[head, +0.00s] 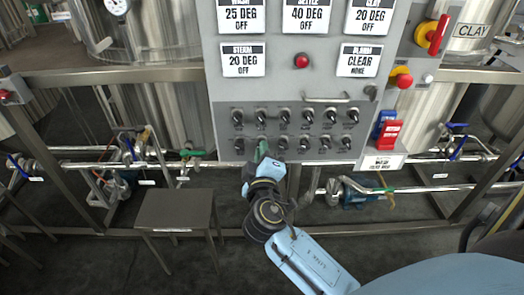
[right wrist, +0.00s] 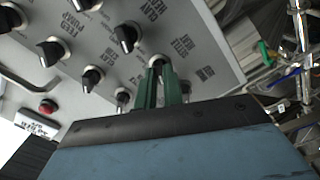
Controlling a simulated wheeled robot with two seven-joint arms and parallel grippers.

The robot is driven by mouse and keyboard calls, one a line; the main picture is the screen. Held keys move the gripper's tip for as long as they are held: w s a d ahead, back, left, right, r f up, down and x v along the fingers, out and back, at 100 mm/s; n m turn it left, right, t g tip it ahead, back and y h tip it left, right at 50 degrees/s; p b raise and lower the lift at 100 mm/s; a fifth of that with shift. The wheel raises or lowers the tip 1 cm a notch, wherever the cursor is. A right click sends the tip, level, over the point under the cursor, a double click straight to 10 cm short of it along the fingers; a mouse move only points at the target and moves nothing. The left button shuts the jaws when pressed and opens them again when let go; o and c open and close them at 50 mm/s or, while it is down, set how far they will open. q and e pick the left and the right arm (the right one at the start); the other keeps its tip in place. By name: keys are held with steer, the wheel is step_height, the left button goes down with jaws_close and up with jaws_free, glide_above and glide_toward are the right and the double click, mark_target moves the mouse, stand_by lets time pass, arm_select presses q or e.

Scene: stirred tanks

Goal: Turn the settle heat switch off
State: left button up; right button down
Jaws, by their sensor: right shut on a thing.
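The grey control panel (head: 225,92) carries two rows of black rotary switches. My right gripper (head: 262,146) reaches up to the lower row, at the second switch from the left. In the right wrist view its green fingers (right wrist: 158,85) are closed around a black switch knob (right wrist: 157,61), whose lower part they hide. The settle display (head: 306,17) at the top reads 40 DEG OFF. My left gripper is not in view.
Neighbouring knobs, such as one (right wrist: 125,37) in the right wrist view, stand close by. A handle (head: 326,99) sticks out above the rows. Red-yellow emergency button (head: 401,77) is at right. A metal stool (head: 176,210) stands lower left. Pipes and valves run below the panel.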

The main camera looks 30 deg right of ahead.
steer(key=c, duration=1.5)
jaws_free()
